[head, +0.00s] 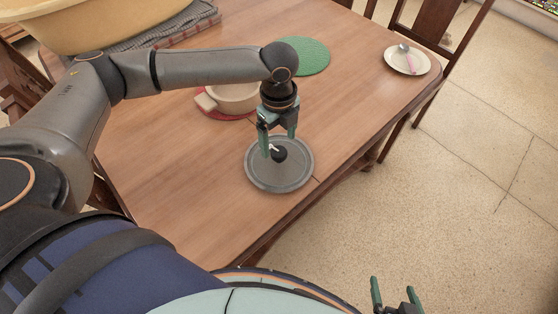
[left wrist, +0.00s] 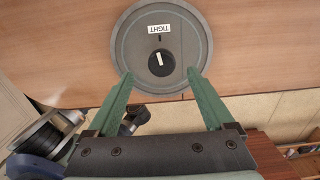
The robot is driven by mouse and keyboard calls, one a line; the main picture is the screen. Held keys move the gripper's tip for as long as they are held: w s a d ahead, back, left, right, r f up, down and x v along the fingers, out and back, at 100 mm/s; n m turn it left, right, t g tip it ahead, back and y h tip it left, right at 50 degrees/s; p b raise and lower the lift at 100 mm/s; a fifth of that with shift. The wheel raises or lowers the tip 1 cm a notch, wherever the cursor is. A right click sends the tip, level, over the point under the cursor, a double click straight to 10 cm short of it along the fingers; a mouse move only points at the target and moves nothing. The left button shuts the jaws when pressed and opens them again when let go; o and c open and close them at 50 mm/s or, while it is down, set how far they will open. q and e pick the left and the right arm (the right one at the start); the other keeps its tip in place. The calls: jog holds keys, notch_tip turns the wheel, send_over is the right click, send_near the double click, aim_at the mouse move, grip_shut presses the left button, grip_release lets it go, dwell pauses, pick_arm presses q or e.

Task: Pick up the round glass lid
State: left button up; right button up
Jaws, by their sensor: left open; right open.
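The round lid (head: 262,178) is a grey disc with a dark knob (head: 279,154) and lies flat on the wooden table near its front edge. In the left wrist view the lid (left wrist: 133,62) shows a white label reading "TIGHT" and a black knob (left wrist: 162,63) with a white mark. My left gripper (head: 278,144) is open, pointing down over the lid near the knob. In the left wrist view its green fingers (left wrist: 162,78) are apart, with tips over the lid's rim; contact is not clear. My right gripper (head: 392,290) is open and empty at the bottom right, away from the table.
A cream pot (head: 233,98) on a red mat (head: 207,107) stands behind the lid. A green round mat (head: 312,55) lies further back. A plate (head: 421,64) with a spoon is at the far right. A large yellow basin (head: 80,28) sits on a grey cloth (head: 188,22).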

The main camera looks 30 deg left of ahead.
aim_at(279, 151)
pick_arm(q)
jog(key=shift+w+f, duration=0.1)
jog(key=shift+f, duration=2.7)
jog(key=shift+c, duration=0.3)
grip_shut()
jog(key=shift+r, duration=0.1)
